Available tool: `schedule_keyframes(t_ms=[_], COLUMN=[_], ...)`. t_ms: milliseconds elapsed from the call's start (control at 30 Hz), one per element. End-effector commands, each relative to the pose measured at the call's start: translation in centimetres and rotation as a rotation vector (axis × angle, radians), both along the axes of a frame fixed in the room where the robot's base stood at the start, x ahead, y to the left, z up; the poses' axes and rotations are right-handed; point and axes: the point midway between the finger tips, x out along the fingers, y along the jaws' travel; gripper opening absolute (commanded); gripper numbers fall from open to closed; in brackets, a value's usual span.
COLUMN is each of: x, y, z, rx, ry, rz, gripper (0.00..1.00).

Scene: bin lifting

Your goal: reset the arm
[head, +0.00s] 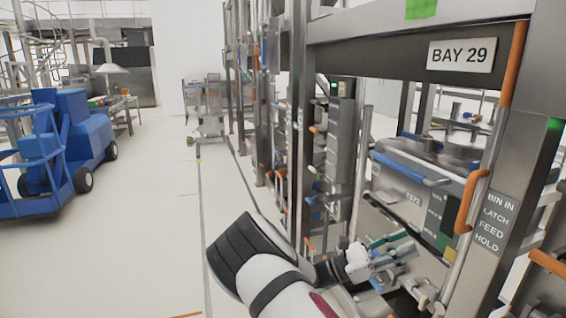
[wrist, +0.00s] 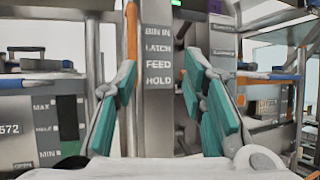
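My arm reaches from the bottom middle of the head view toward the rack on the right. My gripper (head: 392,256) is in front of the lower part of the bay. In the wrist view my gripper (wrist: 161,72) has its two teal-padded fingers spread apart with nothing between them. Behind the gap stands a metal post with a grey sign (wrist: 160,58) reading BIN IN, LATCH, FEED, HOLD. A grey bin (head: 402,180) with a blue handle bar sits in the bay. Part of it also shows at the left of the wrist view (wrist: 22,122).
The rack post (head: 520,150) with orange handles (head: 467,203) stands close to my gripper on the right. A BAY 29 plate (head: 461,54) is above. A blue wheeled vehicle (head: 75,140) stands at the far left. The floor (head: 150,215) between is clear.

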Motion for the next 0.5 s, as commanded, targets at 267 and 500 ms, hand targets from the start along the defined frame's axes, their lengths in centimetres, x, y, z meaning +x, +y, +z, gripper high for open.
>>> schedule_keyframes(t_ms=[267, 500], x=[-5.1, -10.3], y=[-4.3, -5.7], z=[1.4, 2.0], rx=[0.338, 0.668], ry=[-0.181, -0.403], rz=[-0.16, -0.3], gripper=[0.38, 0.38])
